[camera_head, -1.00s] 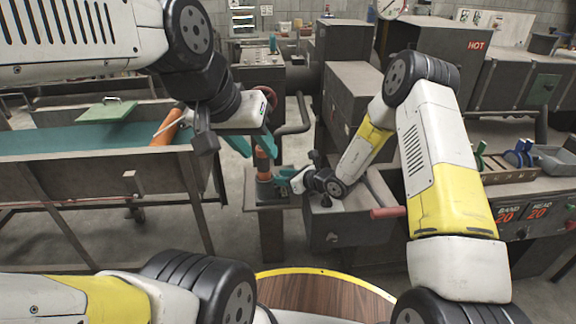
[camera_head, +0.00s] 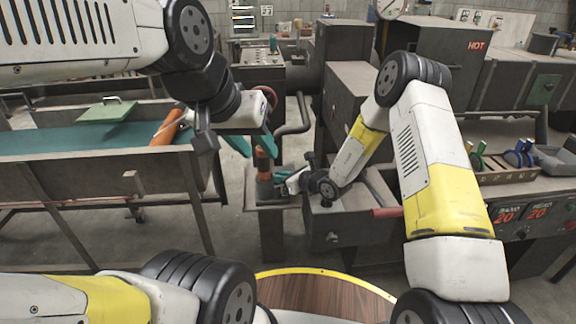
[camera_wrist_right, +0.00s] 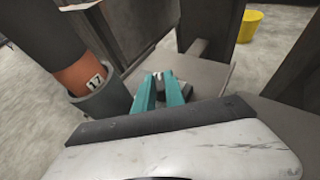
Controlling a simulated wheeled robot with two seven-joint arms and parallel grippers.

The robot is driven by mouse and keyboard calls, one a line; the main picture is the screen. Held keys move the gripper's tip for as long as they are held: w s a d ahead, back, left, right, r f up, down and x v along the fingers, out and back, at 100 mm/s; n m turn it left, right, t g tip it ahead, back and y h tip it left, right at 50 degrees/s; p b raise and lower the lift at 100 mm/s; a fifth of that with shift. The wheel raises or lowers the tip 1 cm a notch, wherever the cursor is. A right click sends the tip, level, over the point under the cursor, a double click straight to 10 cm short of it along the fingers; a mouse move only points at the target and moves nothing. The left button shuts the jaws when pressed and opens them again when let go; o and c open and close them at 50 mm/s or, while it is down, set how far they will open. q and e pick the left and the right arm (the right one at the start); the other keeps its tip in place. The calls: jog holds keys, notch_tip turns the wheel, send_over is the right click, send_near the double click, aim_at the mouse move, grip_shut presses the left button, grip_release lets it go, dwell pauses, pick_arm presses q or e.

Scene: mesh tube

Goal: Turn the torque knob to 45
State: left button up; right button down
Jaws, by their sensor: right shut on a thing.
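My right gripper (camera_wrist_right: 160,92) is low beside the upright orange tube in the right wrist view. Its teal fingers are shut on a small grey piece (camera_wrist_right: 182,88), probably the torque knob, mostly hidden by the fingers; no scale or number reads on it. The right gripper also shows in the head view (camera_head: 283,184). The orange tube (camera_wrist_right: 82,75), marked 17, stands in a grey round holder (camera_wrist_right: 105,98). My left gripper (camera_head: 253,145) is above the tube's holder, its teal fingers apart on either side of the tube's upper part; contact cannot be told.
Another orange tube (camera_head: 167,128) lies at the end of the green conveyor belt (camera_head: 60,142). A dark box machine (camera_head: 340,222) stands close right of the tube stand. A rack of coloured clips (camera_head: 505,172) is at the right. A yellow bucket (camera_wrist_right: 250,24) stands on the floor behind.

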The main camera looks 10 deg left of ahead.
jog(key=shift+s+a+m+t+h, duration=0.1)
jog(key=shift+s+m+t+h, duration=0.05)
jog(key=shift+m+t+h, duration=0.75)
jog(key=c, duration=1.4)
grip_release()
jog(key=shift+y, duration=0.4)
